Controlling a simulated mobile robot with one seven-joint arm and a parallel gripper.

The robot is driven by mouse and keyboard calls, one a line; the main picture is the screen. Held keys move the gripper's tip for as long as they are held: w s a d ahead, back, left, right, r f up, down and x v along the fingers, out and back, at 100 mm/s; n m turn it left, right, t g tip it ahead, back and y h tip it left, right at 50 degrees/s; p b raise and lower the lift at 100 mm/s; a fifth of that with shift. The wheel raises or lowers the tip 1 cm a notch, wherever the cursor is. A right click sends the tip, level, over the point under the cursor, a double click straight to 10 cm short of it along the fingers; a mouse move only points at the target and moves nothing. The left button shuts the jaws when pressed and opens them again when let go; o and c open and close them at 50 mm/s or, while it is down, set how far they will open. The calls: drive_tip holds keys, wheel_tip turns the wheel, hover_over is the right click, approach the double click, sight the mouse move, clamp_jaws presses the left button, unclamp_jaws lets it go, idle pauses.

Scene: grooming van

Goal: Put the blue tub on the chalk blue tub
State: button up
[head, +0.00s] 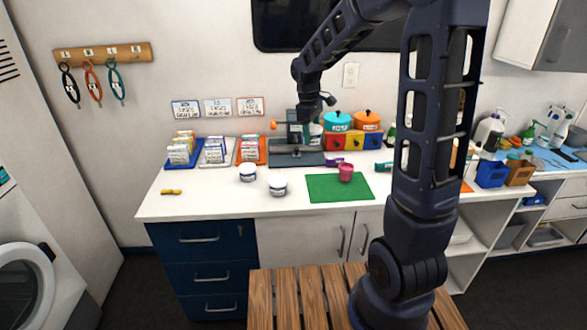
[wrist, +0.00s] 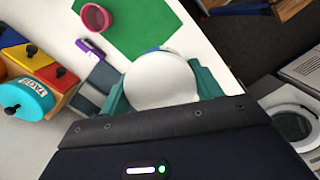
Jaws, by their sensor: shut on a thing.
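My gripper (wrist: 160,88) is shut on a white round tub (wrist: 165,80), with a teal finger on each side. A strip of blue shows at the tub's far edge, so I take it as the blue tub. In the head view my gripper is above the back of the counter, by the grey stand, and the held tub is hard to make out. Two white tubs with bluish bands stand upright and apart on the counter, a left one (head: 247,173) and a right one (head: 277,185). I cannot tell which is the chalk blue tub.
A green mat (head: 325,190) with a pink cup (head: 346,172) lies right of the tubs. Behind are the grey stand (head: 295,158), trays of packets and coloured drawers with lidded pots (head: 367,120).

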wheel_tip(320, 180, up, 4)
drive_tip(key=n, duration=0.1)
hover_over(279, 180)
drive_tip(key=f, duration=1.9)
drive_tip(key=shift+a+f, duration=0.2)
drive_tip(key=shift+f, duration=0.2)
drive_tip(key=shift+f, duration=0.1)
drive_tip(key=o, duration=1)
drive_tip(key=shift+o, duration=0.2)
wheel_tip(279, 180, up, 12)
drive_tip(key=a, duration=0.1)
drive_tip(key=shift+w+a, duration=0.15)
drive_tip(key=shift+w, duration=0.2)
